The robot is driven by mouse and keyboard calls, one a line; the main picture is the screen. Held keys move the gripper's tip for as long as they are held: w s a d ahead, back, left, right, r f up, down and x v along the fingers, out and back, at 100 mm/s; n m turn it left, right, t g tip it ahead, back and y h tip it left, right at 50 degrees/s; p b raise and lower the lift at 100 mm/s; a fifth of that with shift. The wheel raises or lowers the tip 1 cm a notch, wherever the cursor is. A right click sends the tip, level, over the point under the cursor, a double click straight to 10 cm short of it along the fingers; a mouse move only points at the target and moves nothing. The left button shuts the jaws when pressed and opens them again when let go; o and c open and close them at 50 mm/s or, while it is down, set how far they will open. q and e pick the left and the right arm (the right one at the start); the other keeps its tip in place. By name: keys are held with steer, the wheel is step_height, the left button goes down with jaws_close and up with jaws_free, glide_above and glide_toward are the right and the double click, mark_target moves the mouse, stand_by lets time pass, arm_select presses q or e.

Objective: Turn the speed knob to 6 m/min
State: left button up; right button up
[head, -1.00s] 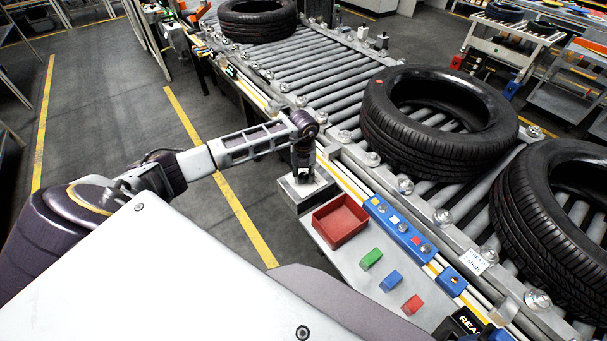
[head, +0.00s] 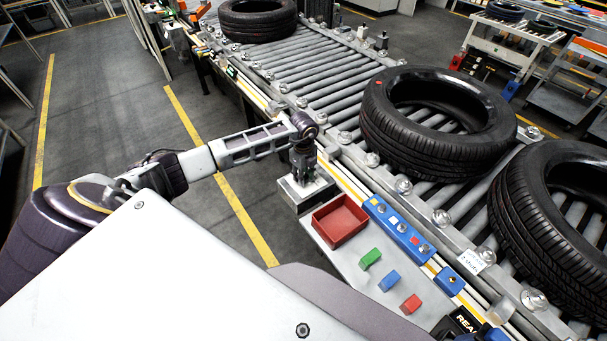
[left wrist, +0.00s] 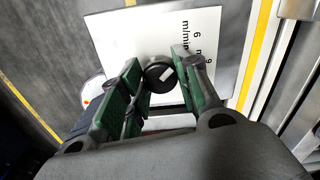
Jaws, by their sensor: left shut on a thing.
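The speed knob (left wrist: 158,75) is a round black knob with a white mark on its face, seen in the left wrist view. It sits on a white panel (left wrist: 208,35) with printed text reading roughly "6 m/min" and a figure beside it, partly cut off. My left gripper (left wrist: 153,84) points down at the panel, its green-padded fingers shut on either side of the knob. In the head view my left gripper (head: 303,174) is over the grey control box (head: 290,191), and the knob is hidden there. My right gripper is in neither view.
A red tray (head: 340,220) and green, blue and red blocks (head: 390,281) lie on the shelf by the box. A blue button strip (head: 398,225) runs along the roller conveyor (head: 310,75). Large tyres (head: 385,120) rest on the rollers. The floor left of the box is clear.

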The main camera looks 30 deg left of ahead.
arm_select(q)
steer(key=shift+w+r+n, duration=0.1)
steer(key=shift+n, duration=0.5)
steer(key=o, duration=1.1)
steer(key=shift+c, duration=0.2)
step_height(320, 180, up, 12)
stand_by(0.7)
